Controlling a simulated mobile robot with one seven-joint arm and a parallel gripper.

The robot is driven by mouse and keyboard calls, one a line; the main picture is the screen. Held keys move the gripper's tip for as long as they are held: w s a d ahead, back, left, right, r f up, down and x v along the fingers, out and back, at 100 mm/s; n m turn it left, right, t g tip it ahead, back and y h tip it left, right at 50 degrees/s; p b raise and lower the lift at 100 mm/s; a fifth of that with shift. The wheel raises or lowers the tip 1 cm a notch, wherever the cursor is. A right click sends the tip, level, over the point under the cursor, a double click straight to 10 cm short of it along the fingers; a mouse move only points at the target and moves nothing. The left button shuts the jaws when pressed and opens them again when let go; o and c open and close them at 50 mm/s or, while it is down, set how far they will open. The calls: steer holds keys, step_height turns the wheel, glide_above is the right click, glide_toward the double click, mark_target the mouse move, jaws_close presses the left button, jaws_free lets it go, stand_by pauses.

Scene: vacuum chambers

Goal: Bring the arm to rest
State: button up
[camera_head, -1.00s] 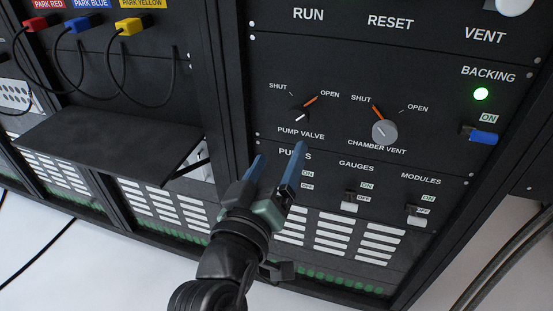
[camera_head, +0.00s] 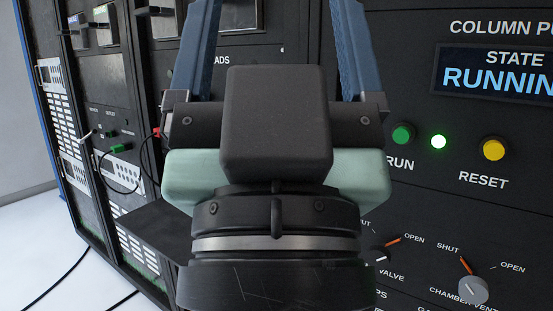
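My gripper (camera_head: 276,40) fills the middle of the view, close to the camera and pointing up. Its two blue fingers are spread wide apart with nothing between them, and their tips reach the top edge. Behind it stands the black control panel with the state display (camera_head: 500,73) reading RUNNING. My gripper and wrist hide the middle of the panel and part of the pump valve label. No contact between my gripper and the panel shows.
To the right are a green run button (camera_head: 403,135), a lit green lamp (camera_head: 438,142), a yellow reset button (camera_head: 494,149) and the chamber vent knob (camera_head: 473,289). A black shelf (camera_head: 150,232) juts out at lower left. Cables hang beside it; white floor (camera_head: 60,240) lies left.

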step_height(320, 180, up, 26)
steer(key=p, duration=2.3)
steer(key=shift+f, duration=0.2)
steer(key=shift+w, duration=0.1)
